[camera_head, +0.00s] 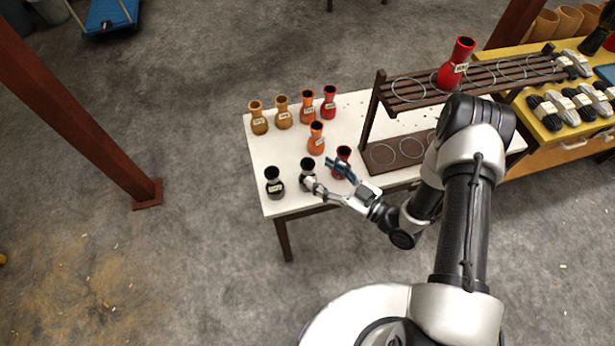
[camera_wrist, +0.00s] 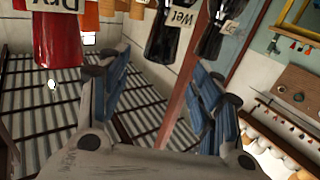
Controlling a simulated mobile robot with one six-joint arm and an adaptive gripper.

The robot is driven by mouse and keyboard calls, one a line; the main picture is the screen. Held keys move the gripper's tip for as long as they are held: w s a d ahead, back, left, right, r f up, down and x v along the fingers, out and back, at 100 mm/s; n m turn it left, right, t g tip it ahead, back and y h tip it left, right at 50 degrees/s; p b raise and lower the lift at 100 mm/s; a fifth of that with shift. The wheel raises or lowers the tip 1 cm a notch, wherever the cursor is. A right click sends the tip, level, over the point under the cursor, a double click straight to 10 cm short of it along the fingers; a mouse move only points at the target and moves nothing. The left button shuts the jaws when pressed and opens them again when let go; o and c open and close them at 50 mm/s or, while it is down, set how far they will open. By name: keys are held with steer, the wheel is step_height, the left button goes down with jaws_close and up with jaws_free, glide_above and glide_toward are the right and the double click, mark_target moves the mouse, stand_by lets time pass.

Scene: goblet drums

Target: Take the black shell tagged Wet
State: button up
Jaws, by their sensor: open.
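The black shell tagged Wet (camera_wrist: 163,38) hangs inverted in the wrist view, in the upper middle, ahead of the fingers. It seems to be the right one of two black shells in the head view (camera_head: 307,165), partly covered by a finger. The other black shell (camera_head: 274,185) stands to its left; its tag (camera_wrist: 229,27) is hard to read in the wrist view. My gripper (camera_head: 323,178) is open and empty beside the Wet shell, on its right. Its blue-padded fingers show in the wrist view (camera_wrist: 160,85). Contact cannot be told.
A red shell tagged Dry (camera_wrist: 57,45) stands close by one finger; it shows in the head view too (camera_head: 343,154). An orange shell (camera_head: 316,140) and several others stand behind on the white table (camera_head: 262,152). A slatted rack (camera_head: 420,97) holds a red shell (camera_head: 456,62).

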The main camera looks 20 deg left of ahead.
mark_target(307, 163)
steer(key=shift+f+b+x, duration=0.15)
steer(key=shift+b+x, duration=0.3)
steer(key=shift+x, duration=1.1)
steer(key=shift+f+b+x, duration=0.15)
steer(key=shift+b+x, duration=0.25)
steer(key=shift+x, duration=1.1)
steer(key=shift+w, duration=0.1)
steer(key=shift+c, duration=0.3)
jaws_close()
